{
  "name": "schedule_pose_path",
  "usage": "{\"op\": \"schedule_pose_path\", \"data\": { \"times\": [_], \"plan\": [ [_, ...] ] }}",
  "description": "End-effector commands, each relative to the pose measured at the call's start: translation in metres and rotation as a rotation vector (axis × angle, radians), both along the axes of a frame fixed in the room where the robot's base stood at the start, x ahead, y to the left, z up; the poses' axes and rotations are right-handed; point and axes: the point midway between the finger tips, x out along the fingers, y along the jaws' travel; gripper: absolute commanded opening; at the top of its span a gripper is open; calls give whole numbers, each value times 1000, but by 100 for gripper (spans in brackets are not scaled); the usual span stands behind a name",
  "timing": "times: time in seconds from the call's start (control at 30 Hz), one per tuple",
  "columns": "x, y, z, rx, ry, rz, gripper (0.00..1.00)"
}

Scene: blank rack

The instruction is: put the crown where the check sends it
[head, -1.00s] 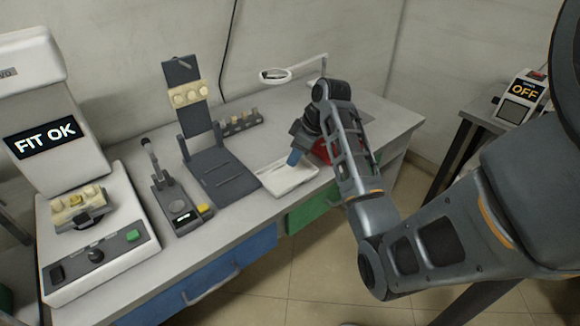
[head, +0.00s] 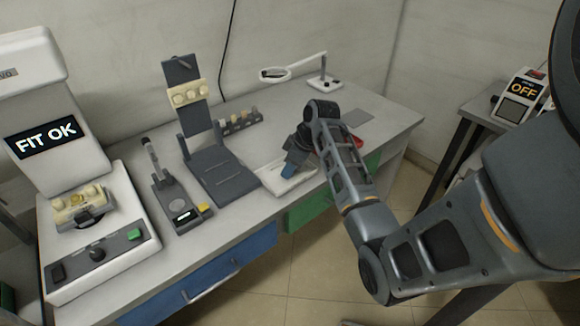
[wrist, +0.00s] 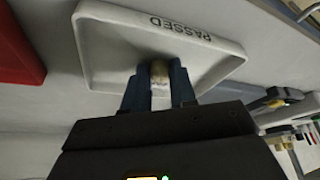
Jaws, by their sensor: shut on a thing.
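The crown (wrist: 158,78) is a small, pale tooth-like piece between my fingertips in the wrist view. My gripper (wrist: 158,88) is shut on it, with a blue finger on each side. A white tray marked PASSED (wrist: 110,30) lies right under the fingertips; I cannot tell whether the crown touches its floor. In the head view my gripper (head: 288,171) points down over the same tray (head: 272,184), and the crown is hidden there. The checking machine's screen (head: 40,137) reads FIT OK. A cream dental model (head: 82,204) sits on the machine.
A red tray (head: 354,145) lies just right of my gripper, partly behind my arm. A dark stand with a cream model (head: 188,93), a small gauge (head: 180,213) and a magnifier (head: 290,73) share the bench. A box reading OFF (head: 520,97) stands on the right.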

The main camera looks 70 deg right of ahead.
Motion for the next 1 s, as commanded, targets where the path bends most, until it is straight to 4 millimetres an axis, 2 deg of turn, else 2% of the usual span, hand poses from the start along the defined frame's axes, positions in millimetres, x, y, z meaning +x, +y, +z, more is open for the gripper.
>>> {"op": "schedule_pose_path", "data": {
  "times": [0.07, 0.1, 0.37, 0.73, 0.87, 1.0],
  "plan": [
    [0, 1, -4, 2, 2, 1, 0],
    [0, 1, -5, 2, 2, 1, 27],
    [-1, 2, -7, 6, 6, 1, 52],
    [-1, 5, -6, 13, 10, 4, 52],
    [-4, 4, 6, 10, 7, 4, 52],
    [-13, 3, 32, 4, 4, 3, 52]
  ]
}}
